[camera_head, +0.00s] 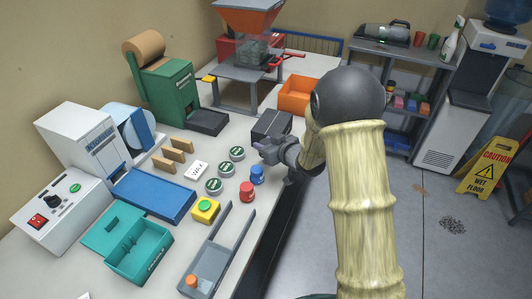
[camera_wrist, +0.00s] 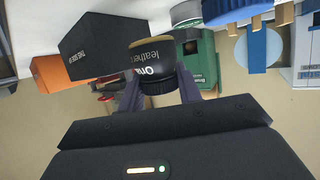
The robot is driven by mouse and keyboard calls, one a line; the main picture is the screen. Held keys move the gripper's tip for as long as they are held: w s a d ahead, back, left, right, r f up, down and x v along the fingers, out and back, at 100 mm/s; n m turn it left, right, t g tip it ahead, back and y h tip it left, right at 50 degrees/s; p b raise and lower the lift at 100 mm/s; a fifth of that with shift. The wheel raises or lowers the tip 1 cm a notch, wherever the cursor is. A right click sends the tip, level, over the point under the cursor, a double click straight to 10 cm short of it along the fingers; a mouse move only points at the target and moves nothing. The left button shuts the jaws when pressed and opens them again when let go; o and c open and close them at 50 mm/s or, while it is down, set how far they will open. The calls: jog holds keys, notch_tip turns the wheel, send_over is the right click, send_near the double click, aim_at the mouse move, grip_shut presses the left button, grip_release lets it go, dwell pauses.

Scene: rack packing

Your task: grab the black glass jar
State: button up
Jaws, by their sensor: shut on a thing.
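The black glass jar (camera_wrist: 158,76) shows in the wrist view between my two fingers. It is dark, with pale lettering that includes "leather" and a tan rim at the picture's upper end. My gripper (camera_wrist: 159,92) is shut on the jar, one finger on each side. In the head view my gripper (camera_head: 268,150) is over the bench near its right edge. The jar cannot be made out in the head view, and I cannot tell whether it touches the bench.
A black box (camera_head: 271,124) stands just beyond my gripper, with an orange bin (camera_head: 296,95) behind it. Green-topped round tins (camera_head: 237,153), a blue jar (camera_head: 257,174) and a red jar (camera_head: 247,191) stand close by. A teal case (camera_head: 140,259) lies at the front left.

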aim_at(266, 143)
notch_tip(266, 143, up, 5)
jog(key=shift+r, duration=0.1)
dwell(0.6)
